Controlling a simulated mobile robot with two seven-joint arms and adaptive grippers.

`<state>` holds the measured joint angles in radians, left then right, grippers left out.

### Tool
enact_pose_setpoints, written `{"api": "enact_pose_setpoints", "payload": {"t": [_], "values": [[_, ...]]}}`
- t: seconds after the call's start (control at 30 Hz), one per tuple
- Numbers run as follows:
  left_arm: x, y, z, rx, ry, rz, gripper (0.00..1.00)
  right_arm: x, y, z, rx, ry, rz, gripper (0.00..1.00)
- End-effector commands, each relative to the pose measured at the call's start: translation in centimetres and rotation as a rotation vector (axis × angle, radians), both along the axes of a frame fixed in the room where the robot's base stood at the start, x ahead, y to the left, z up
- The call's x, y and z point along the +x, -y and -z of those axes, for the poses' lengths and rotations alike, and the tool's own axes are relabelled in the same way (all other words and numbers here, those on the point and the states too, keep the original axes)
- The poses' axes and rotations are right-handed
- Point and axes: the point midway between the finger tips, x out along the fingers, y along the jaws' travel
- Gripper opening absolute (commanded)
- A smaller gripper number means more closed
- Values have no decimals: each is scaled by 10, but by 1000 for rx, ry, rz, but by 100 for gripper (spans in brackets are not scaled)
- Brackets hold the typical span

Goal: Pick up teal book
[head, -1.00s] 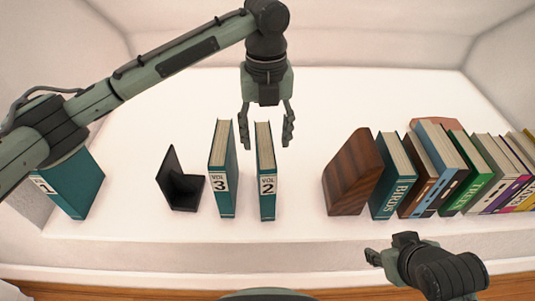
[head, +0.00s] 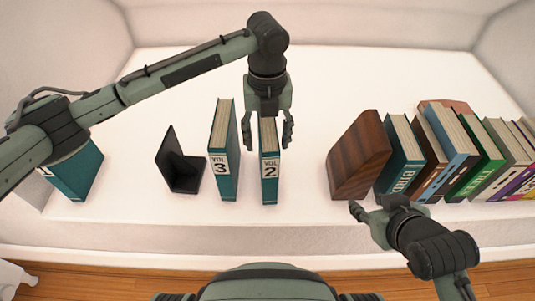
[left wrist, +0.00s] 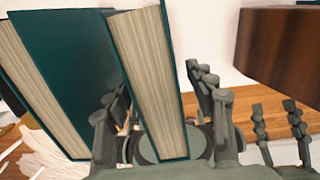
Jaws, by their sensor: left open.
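The teal book marked VOL 2 (head: 269,165) stands upright on the white surface. My left gripper (head: 269,143) is open above and around its top, one finger on each side. In the left wrist view, the book's page edges (left wrist: 150,75) lie between the spread fingers (left wrist: 165,110); I cannot tell whether they touch. A teal book marked VOL 3 (head: 222,160) stands just left of it, apart. Another teal book (head: 80,172) stands at the far left, partly hidden by my left arm. My right gripper (head: 375,212) is near the front edge, its fingers apart and empty.
A black bookend (head: 182,172) stands left of VOL 3. A brown wooden bookend (head: 358,158) stands to the right, beside a leaning row of books, including a teal BIRDS book (head: 402,155). The surface behind the books is clear.

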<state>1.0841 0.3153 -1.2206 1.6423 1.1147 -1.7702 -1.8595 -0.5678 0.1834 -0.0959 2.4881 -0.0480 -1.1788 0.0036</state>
Motion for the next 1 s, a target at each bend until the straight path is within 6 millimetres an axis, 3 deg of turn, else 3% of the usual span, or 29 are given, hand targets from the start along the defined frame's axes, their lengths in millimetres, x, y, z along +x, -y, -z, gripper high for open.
{"api": "enact_pose_setpoints", "payload": {"t": [0.1, 0.53, 1.0], "values": [[0, 0, 0, 0, 0, 0, 53, 0, 0, 0, 0, -1, 0, 40], [0, 0, 0, 0, 0, 0, 0, 0, 0, 0, 0, -1, 0, 40], [1, 0, -3, -2, 3, 0, 0, 0, 1, 0, -1, -3, 1, 40]]}}
